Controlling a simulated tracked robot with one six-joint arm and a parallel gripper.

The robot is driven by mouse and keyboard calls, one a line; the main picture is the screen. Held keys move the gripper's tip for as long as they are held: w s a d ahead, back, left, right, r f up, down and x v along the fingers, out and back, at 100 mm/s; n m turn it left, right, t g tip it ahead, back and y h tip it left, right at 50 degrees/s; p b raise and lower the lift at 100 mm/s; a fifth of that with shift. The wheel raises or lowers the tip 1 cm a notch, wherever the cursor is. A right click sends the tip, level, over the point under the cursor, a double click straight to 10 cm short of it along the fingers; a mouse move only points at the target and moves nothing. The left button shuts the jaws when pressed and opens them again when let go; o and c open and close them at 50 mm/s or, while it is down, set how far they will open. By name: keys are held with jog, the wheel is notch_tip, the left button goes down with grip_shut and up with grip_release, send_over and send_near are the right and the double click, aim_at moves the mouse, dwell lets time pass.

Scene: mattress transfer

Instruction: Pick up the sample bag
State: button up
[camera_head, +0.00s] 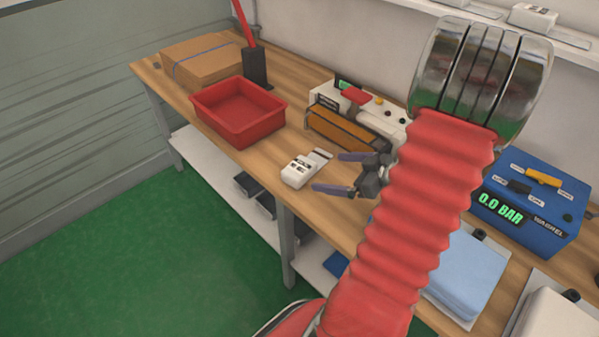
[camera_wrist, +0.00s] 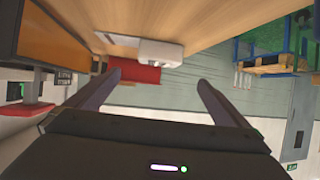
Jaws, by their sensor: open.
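A small white item with dark marks and a flat pale end (camera_head: 301,170) lies on the wooden bench; it may be the sample bag, but I cannot tell for sure. It also shows in the wrist view (camera_wrist: 160,52), near the top, where the picture is upside down. My gripper (camera_head: 329,172) is open and empty, with its two dark fingers pointing toward the white item from the right. In the wrist view the fingers (camera_wrist: 159,79) stand wide apart with nothing between them touching. The gripper appears close to the item; the exact gap is unclear.
A red bin (camera_head: 238,112) stands to the left on the bench (camera_head: 330,215). Behind the white item is a white machine with an orange-brown front (camera_head: 350,128). A cardboard box (camera_head: 200,60) lies far left. A blue pressure unit (camera_head: 530,205) and blue folded stack (camera_head: 465,275) are right.

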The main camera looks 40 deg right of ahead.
aim_at(302, 168)
jog(key=x, duration=0.8)
jog(key=shift+w, duration=0.1)
jog(key=shift+x, duration=2.6)
jog(key=shift+d+r, duration=0.1)
jog(key=shift+c, duration=0.5)
jog(key=c, duration=1.1)
